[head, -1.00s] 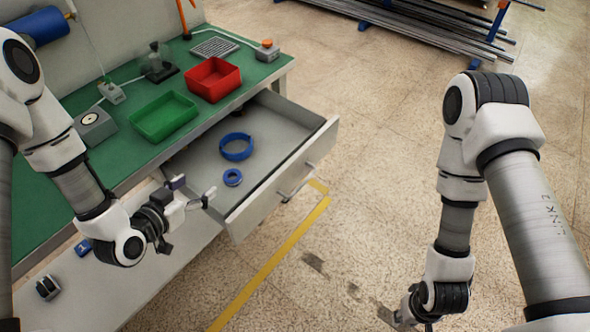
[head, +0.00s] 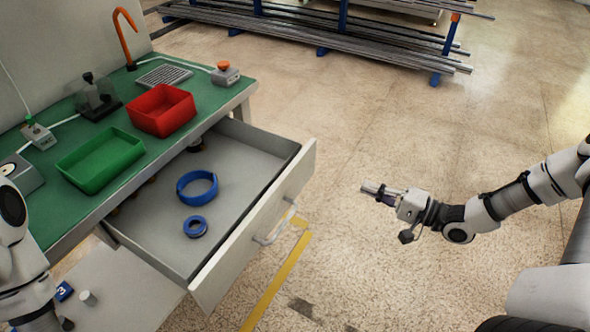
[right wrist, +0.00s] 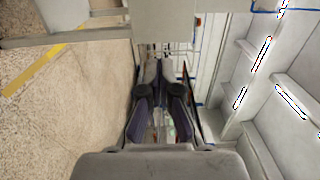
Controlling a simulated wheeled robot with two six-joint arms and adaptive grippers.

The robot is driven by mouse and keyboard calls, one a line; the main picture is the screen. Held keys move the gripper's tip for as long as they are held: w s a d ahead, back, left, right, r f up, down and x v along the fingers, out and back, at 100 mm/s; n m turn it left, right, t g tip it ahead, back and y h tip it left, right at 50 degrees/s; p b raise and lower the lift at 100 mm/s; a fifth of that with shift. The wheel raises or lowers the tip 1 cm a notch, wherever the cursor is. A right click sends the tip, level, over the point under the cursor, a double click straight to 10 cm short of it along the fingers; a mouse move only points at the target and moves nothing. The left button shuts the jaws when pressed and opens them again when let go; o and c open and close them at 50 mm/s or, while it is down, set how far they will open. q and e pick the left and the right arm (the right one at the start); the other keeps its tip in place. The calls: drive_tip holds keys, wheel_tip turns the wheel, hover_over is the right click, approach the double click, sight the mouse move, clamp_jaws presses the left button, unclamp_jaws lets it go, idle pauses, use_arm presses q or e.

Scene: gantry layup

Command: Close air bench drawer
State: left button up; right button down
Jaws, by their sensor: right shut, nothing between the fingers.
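The air bench drawer (head: 235,225) is pulled well out from under the green-topped bench (head: 60,205). Its pale front panel (head: 262,222) carries a bar handle (head: 280,227). A large blue ring (head: 181,190) and a smaller blue ring (head: 195,227) lie inside. My right gripper (head: 368,187) is shut and empty, in the air to the right of the drawer front, clearly apart from it and pointing left. Its closed fingers also show in the right wrist view (right wrist: 160,80). Only part of my left arm shows at the lower left of the head view; its gripper is out of view.
A red bin (head: 162,111) and a green bin (head: 100,160) stand on the bench top. A rack of metal bars (head: 330,42) is at the back. The floor between drawer and right arm is clear, with a yellow line (head: 275,285).

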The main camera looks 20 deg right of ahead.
drive_tip(key=b, duration=0.5)
approach(309, 165)
drive_tip(key=x, duration=0.6)
drive_tip(key=shift+w+a+f, duration=0.1)
drive_tip(key=shift+w+f, duration=0.05)
drive_tip(key=shift+w, duration=0.1)
drive_tip(key=shift+w+a, duration=0.2)
drive_tip(key=shift+w, duration=0.05)
